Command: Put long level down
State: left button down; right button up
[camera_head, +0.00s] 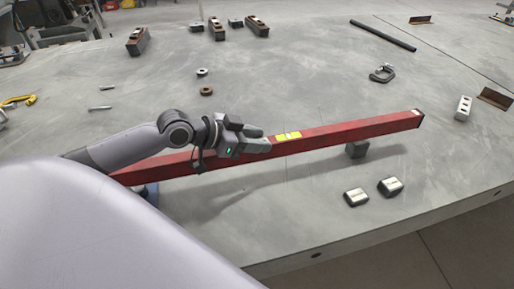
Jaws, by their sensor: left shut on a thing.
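The long level (345,130) is a long red bar with a yellow-green vial window near its middle. It runs from lower left to upper right across the grey table (300,85). My left gripper (258,141) is shut on the level just left of the vial window. A shadow falls on the table below the level. A small dark block (357,149) stands under its right part; I cannot tell whether they touch. A blue item (150,192) shows under its left part. My arm hides part of the level's left portion. My right gripper is not in view.
Two small metal-topped blocks (373,191) lie near the front edge. A C-shaped clamp (382,73), a dark rod (382,35) and a light block with holes (463,108) lie at the right. Rings, pins and several brown-topped blocks lie behind. The table middle is mostly clear.

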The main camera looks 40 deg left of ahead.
pick_arm(q)
jog(key=shift+f, duration=0.15)
jog(key=shift+f, duration=0.4)
jog(key=c, duration=0.6)
grip_release()
jog(key=shift+f, duration=0.1)
